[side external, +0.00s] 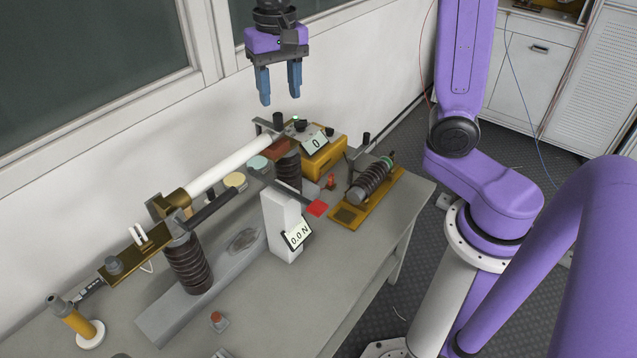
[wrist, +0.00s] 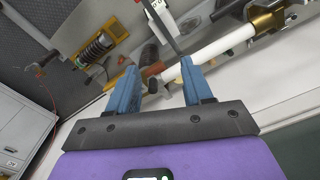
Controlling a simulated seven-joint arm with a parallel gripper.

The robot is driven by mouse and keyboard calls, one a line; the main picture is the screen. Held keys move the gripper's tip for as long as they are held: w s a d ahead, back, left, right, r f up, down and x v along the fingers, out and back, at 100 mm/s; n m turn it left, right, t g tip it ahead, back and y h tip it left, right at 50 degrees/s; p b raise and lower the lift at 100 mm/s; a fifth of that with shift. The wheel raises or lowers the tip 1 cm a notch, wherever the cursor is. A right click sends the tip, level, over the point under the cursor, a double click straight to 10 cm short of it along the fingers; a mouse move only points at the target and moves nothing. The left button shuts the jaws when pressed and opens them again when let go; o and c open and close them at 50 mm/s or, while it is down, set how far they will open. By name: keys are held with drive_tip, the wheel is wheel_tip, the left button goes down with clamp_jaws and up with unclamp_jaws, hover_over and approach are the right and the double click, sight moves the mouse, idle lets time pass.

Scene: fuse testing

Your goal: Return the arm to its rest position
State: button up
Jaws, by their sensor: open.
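My gripper (side external: 279,84) hangs above the back of the workbench in the side external view, near the window wall. Its two blue fingers point down and stand apart with nothing between them. In the wrist view the open gripper (wrist: 155,84) also shows empty, with the bench things below and beyond it. A long white fuse tube (side external: 222,168) rests in the brass-ended fixture below and to the left of my gripper. The gripper touches nothing that I can see.
The wall (side external: 350,60) is close behind my gripper.

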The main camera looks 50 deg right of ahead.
drive_tip(key=s+d+f+n, duration=0.1)
drive_tip(key=s+f+n, duration=0.3)
drive_tip(key=s+n, duration=0.4)
drive_tip(key=s+d+f+n, duration=0.1)
drive_tip(key=s+f+n, duration=0.3)
drive_tip(key=s+n, duration=0.5)
drive_tip(key=s, duration=0.7)
drive_tip(key=shift+s, duration=0.4)
idle(1.5)
